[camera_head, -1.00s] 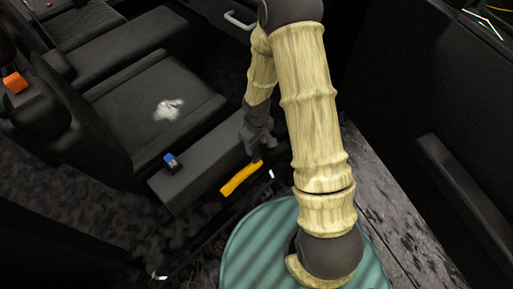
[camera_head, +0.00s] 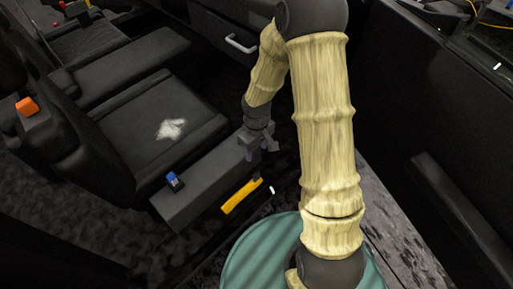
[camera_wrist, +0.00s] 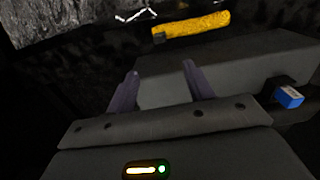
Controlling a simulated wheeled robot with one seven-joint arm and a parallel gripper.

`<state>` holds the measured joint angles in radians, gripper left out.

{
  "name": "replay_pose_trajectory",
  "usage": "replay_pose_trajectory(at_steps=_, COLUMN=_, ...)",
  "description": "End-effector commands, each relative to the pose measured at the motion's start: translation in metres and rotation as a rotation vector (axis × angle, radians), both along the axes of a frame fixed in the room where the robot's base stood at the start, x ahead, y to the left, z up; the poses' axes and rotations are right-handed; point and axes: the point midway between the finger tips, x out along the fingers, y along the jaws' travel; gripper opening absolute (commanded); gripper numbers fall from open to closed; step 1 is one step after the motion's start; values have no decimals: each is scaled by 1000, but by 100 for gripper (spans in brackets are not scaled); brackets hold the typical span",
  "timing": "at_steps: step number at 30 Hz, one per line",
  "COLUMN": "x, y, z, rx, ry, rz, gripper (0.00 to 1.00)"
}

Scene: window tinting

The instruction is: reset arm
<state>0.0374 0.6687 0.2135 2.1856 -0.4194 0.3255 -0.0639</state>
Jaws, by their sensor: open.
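My gripper (camera_head: 257,146) is open and empty, pointing down above the far end of a dark grey console box (camera_head: 195,192). In the wrist view the two fingers of my gripper (camera_wrist: 157,88) stand apart with nothing between them, over the box (camera_wrist: 225,68). A yellow-handled tool (camera_head: 241,196) lies on the floor beside the box, apart from my gripper. It also shows at the top of the wrist view (camera_wrist: 190,25). My bamboo-textured arm hides part of the scene behind it.
A dark door panel (camera_head: 420,110) is on the right.

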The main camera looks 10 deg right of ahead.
Motion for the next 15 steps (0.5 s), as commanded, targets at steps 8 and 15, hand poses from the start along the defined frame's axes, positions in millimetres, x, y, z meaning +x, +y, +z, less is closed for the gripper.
replay_pose_trajectory(at_steps=8, x=0, y=0, z=0, rx=0, ry=0, rz=0, gripper=52)
replay_pose_trajectory(at_steps=15, x=-2, y=-3, z=8, rx=-4, ry=-10, rz=-19, gripper=52)
